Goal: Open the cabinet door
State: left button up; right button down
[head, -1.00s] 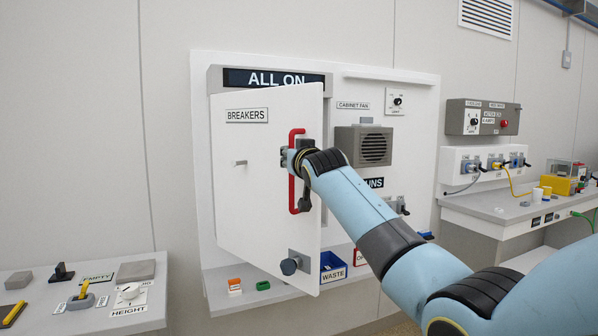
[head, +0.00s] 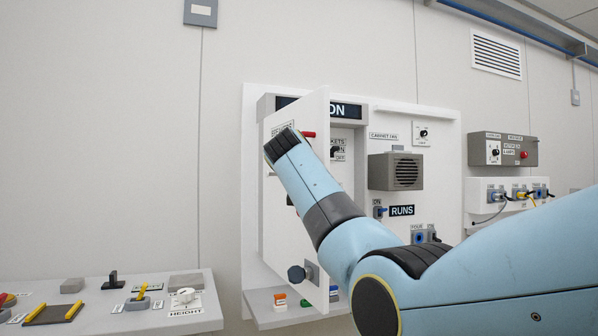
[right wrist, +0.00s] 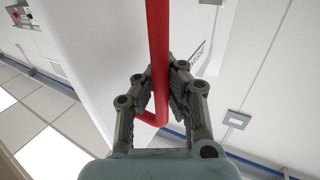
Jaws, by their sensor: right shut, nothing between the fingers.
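The white cabinet door (head: 281,238) stands ajar in the head view, turned out from the wall panel. Part of the cabinet interior (head: 345,165) shows to its right. A bit of the red door handle (head: 308,134) shows beside my right wrist, which hides most of the door's upper part. In the right wrist view the red handle bar (right wrist: 158,45) runs across the fingertips of my right gripper (right wrist: 172,70). That gripper is shut with nothing held between its fingers. My left gripper is in neither view.
A grey shelf with small coloured blocks (head: 280,300) lies below the door. A dark knob (head: 297,273) sticks out low on the door. A control bench (head: 120,315) stands at left. A grey fan box (head: 396,171) is on the panel at right.

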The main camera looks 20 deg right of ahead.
jog(key=shift+a+f, duration=0.25)
jog(key=shift+f, duration=0.4)
jog(key=c, duration=2)
grip_release()
jog(key=o, duration=0.5)
jog(key=shift+s+d+r, duration=0.1)
jog(key=shift+s+r, duration=0.35)
jog(key=shift+c, duration=0.2)
jog(key=shift+o, duration=0.7)
jog(key=v, duration=1.1)
jog(key=shift+s+a, duration=0.25)
jog(key=shift+a, duration=0.1)
jog(key=shift+r, duration=0.1)
